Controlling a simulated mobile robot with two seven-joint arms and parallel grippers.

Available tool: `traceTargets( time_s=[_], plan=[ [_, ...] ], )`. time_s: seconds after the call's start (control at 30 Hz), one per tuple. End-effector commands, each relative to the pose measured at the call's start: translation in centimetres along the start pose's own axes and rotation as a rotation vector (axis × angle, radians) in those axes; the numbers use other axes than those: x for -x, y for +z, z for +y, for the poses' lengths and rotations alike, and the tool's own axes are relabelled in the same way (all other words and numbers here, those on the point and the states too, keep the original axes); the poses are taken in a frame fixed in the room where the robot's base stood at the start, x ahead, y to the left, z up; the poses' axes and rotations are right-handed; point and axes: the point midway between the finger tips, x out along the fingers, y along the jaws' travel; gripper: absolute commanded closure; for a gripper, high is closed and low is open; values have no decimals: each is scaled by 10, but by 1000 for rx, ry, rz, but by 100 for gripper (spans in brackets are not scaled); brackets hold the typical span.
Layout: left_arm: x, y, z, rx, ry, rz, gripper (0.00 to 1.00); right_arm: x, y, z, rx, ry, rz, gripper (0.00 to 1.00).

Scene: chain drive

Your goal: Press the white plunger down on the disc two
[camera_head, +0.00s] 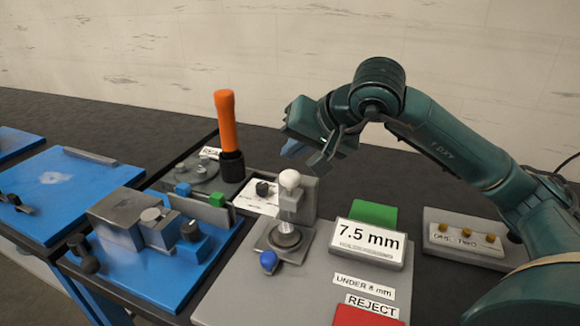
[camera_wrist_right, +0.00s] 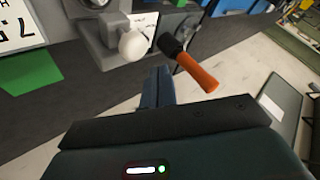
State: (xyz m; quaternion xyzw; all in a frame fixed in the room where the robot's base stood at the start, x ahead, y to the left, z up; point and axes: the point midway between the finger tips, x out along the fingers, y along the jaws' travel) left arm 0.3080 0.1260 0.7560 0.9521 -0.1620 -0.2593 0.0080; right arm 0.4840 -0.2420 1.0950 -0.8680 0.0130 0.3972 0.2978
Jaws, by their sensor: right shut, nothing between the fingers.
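The white plunger knob (camera_head: 289,178) tops a small grey gauge stand (camera_head: 303,199) in the head view. Below the plunger is a dark round disc (camera_head: 286,239) on the stand's base; I cannot tell from the picture whether it is disc two. The white knob also shows in the right wrist view (camera_wrist_right: 133,46), left of and beyond the fingers. My right gripper (camera_head: 305,154) is above and behind the knob, apart from it. Its fingers (camera_wrist_right: 158,86) are together and hold nothing. My left gripper is not in view.
An orange-handled tool (camera_head: 226,120) stands upright behind left; it also shows in the wrist view (camera_wrist_right: 196,72). A 7.5 mm display (camera_head: 367,242) stands right of the gauge. A blue plate with a vise (camera_head: 155,265) lies left. A labelled grey tray (camera_head: 440,252) lies right.

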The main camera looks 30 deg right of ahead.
Motion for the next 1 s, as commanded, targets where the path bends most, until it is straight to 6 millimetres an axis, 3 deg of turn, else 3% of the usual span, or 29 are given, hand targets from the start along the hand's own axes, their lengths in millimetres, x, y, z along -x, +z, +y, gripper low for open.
traceTargets(
  time_s=[0.23,1.0],
  plan=[
    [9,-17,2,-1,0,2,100,18,-14,-14,0,-1,0,100],
    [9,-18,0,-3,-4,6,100,18,-13,-14,0,-1,0,100]
  ],
)
